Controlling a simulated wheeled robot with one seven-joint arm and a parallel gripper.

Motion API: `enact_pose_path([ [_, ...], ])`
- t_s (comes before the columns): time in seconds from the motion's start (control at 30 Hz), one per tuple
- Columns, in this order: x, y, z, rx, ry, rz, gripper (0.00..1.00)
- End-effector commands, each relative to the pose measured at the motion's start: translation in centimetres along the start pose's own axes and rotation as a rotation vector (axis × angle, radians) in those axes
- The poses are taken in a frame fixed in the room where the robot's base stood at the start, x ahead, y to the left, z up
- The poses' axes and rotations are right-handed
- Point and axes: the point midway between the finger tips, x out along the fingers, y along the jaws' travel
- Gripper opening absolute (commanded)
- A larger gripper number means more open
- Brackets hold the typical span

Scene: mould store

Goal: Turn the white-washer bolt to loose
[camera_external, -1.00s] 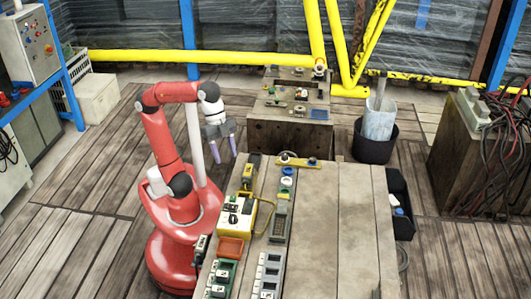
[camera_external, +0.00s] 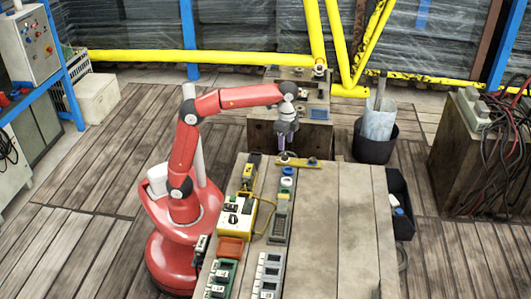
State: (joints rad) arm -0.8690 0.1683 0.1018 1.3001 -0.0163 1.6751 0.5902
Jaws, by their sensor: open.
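A yellow bar (camera_external: 299,162) lies across the far left end of the wooden table. Its right end bears a small blue-ringed bolt (camera_external: 312,163). A bolt with a pale washer (camera_external: 284,158) sits at its left end; it is small and partly covered by my fingers. My gripper (camera_external: 283,150) points down with purple fingers just above that left end. It is open, with nothing seen between the fingers. Whether the fingertips touch or straddle the bolt cannot be told from here.
Nearer along the table's left side are a blue cap (camera_external: 288,171), a white cap (camera_external: 287,182), a yellow box (camera_external: 235,217) with a cable, and switch blocks (camera_external: 268,275). A wooden crate (camera_external: 330,140) stands behind. The table's right half (camera_external: 345,230) is bare.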

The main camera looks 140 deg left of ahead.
Motion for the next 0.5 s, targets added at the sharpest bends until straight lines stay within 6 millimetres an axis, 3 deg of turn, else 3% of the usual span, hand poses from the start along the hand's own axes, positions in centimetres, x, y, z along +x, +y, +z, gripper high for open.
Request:
enact_pose_path([
  [0.23, 4.3, 0.1, 0.1, 0.0, -0.002, 0.002, 0.47],
  [0.5, 6.3, 0.1, 0.0, 0.0, 0.001, 0.0, 0.47],
])
